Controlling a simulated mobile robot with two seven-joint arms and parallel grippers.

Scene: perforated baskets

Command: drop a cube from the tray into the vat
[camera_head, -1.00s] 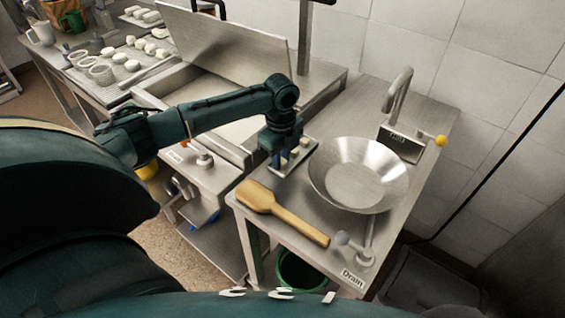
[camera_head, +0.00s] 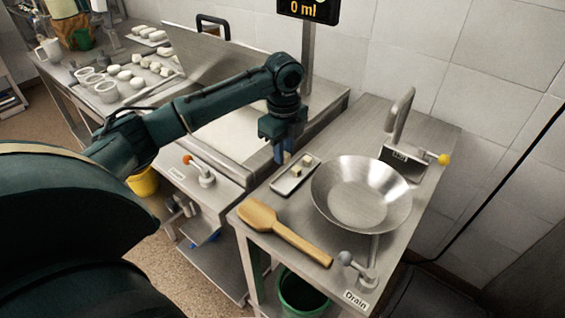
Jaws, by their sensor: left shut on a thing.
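A small metal tray (camera_head: 283,187) lies on the steel counter, left of the wide bowl. My left gripper (camera_head: 283,155) points down just above the tray's far left end, beside the vat's right edge. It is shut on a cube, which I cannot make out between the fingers. The vat (camera_head: 235,172) is a steel basin with pale, whitish contents, left of the tray and partly hidden behind my left arm. Its lid (camera_head: 205,58) stands open at the back. My right gripper is not in view.
A wide steel bowl (camera_head: 335,205) stands right of the tray, under a tap (camera_head: 400,125). A wooden paddle (camera_head: 285,235) lies in front. A display on a post (camera_head: 308,10) reads 0 ml. White pieces and ring-shaped baskets (camera_head: 107,92) stand on the far-left table.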

